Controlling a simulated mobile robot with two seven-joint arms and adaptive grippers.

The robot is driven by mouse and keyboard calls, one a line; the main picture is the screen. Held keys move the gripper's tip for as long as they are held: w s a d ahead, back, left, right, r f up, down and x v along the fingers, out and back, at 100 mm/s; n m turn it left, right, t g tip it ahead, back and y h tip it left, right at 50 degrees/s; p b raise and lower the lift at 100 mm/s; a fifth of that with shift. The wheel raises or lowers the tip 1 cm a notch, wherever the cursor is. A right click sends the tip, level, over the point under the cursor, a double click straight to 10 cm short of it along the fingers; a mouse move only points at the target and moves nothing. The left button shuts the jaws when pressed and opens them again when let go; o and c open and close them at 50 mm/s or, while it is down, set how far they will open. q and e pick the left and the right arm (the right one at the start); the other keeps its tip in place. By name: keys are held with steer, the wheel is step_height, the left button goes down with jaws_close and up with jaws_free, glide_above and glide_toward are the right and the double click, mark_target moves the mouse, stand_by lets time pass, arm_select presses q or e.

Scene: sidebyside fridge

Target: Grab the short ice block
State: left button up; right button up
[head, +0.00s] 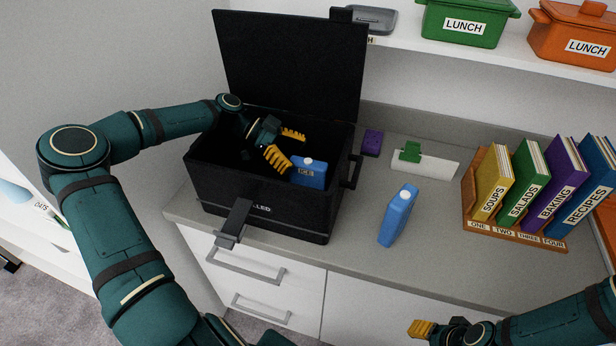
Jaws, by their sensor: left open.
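A short blue ice block (309,174) with a white cap and an "ICE" label stands inside the open black cooler (262,222), near its right wall. My right gripper (422,328) is at the bottom edge, partly cut off, with a yellow finger showing.
The cooler's lid (290,62) stands raised behind, and its latch (236,218) hangs in front. A purple block (372,143), a green clip on a white card (425,162) and a book rack (515,232) stand on the counter. Lunch boxes (466,22) sit on the shelf above.

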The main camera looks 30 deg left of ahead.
mark_target(305, 162)
arm_select(q)
steer(key=x, duration=0.4)
jaws_close()
